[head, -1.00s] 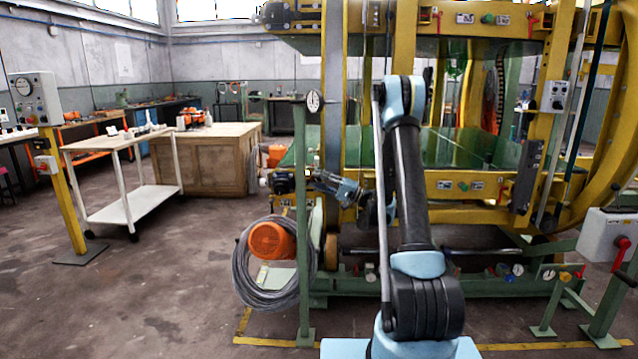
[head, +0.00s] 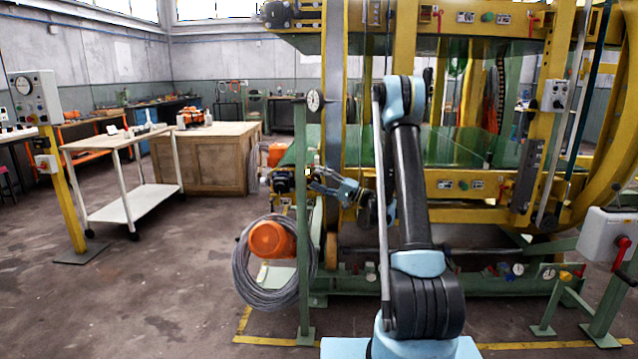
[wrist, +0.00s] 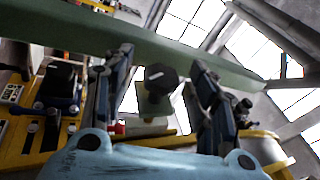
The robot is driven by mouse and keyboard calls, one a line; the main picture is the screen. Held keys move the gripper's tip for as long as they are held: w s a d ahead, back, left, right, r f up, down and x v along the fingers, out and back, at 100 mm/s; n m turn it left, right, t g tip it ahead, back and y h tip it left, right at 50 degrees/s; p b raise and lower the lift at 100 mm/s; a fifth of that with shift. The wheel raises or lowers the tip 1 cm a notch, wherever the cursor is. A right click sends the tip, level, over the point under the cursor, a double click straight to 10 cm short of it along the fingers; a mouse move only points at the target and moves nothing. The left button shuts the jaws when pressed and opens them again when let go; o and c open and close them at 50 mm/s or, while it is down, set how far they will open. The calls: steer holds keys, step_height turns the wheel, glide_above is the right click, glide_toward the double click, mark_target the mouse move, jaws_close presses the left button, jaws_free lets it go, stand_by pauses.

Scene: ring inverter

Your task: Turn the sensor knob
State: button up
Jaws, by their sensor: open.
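My gripper (wrist: 160,62) is open, with one dark finger on each side of the knob and a visible gap to both. The knob's depth relative to the fingertips is hard to tell. In the head view my gripper (head: 312,178) is beside the thin green post (head: 304,240), pointing left. The knob cannot be made out clearly there.
A round gauge (head: 315,101) sits at the post's top. The yellow and green machine (head: 460,185) fills the right side. A coiled grey cable (head: 262,296) and an orange motor (head: 271,240) are low by the post. A white cart (head: 135,207) stands left; the floor before it is clear.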

steer(key=v, duration=1.1)
steer(key=shift+d+f, duration=0.2)
steer(key=shift+d, duration=0.15)
steer(key=shift+a+r, duration=0.1)
steer(key=s+a+r+g+h, duration=0.1)
steer(key=s+a+r+h, duration=0.4)
steer(key=s, duration=0.1)
steer(key=s+h, duration=0.5)
steer(key=s, duration=0.7)
steer(key=s+d+f+h, duration=0.3)
steer(key=s+d, duration=0.2)
steer(key=s, duration=0.3)
steer(key=s+d+f+h, duration=0.4)
steer(key=s+d, duration=0.1)
steer(key=s, duration=0.4)
steer(key=s+d+f+g+h, duration=0.1)
steer(key=s+d+f+h, duration=0.2)
steer(key=s, duration=0.6)
steer(key=d+h, duration=0.1)
steer(key=d, duration=0.1)
steer(key=shift+d+f, duration=0.15)
steer(key=shift+d, duration=0.25)
steer(key=shift+s, duration=0.1)
